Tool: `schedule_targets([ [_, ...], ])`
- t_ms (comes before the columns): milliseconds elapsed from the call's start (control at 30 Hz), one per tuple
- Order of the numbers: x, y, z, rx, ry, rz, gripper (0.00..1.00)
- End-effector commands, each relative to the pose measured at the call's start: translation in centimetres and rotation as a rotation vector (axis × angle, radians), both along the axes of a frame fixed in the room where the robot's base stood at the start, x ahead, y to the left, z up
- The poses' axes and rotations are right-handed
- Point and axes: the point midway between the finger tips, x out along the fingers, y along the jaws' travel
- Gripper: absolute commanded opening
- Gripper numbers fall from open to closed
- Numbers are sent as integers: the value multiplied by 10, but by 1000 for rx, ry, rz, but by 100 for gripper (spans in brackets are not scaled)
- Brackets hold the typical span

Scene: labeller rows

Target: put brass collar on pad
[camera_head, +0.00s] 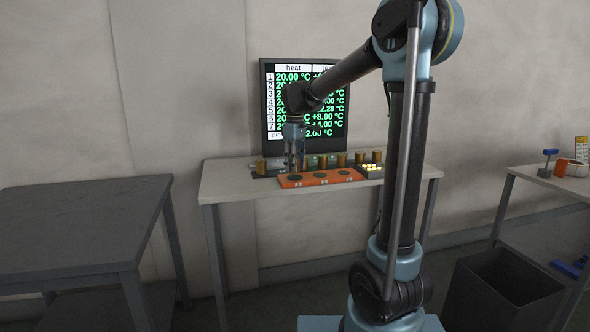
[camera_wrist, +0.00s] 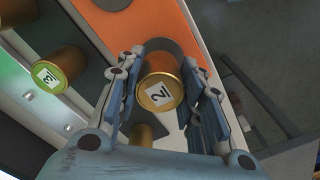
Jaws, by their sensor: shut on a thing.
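My gripper (camera_head: 294,164) is above the left part of the orange board (camera_head: 308,181) on the middle table. In the wrist view my gripper (camera_wrist: 162,75) is shut on a brass collar (camera_wrist: 161,88) whose end label reads 2. An orange board (camera_wrist: 142,26) with a dark round pad (camera_wrist: 167,46) lies beyond the held collar, which partly hides the pad. In the head view the board carries dark round pads, including a middle pad (camera_head: 320,175) and a right pad (camera_head: 344,172). I cannot tell whether the held collar touches the board.
Other brass collars (camera_head: 342,160) stand in a row behind the board; one labelled 3 (camera_wrist: 60,68) shows in the wrist view. A small tray of yellow pieces (camera_head: 371,169) is right of the board. A screen (camera_head: 330,105) stands behind. A dark bin (camera_head: 503,290) is on the right.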

Motion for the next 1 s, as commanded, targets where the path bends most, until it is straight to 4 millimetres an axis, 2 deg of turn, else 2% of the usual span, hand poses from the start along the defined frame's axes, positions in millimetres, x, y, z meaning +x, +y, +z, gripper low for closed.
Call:
schedule_targets([
  [133,0,0,-15,0,0,0,7],
  [467,0,0,-18,0,0,-1,7],
  [500,0,0,-18,0,0,-1,39],
  [567,0,-1,-18,0,0,-1,53],
  [1000,0,-1,-14,0,0,-1,55],
])
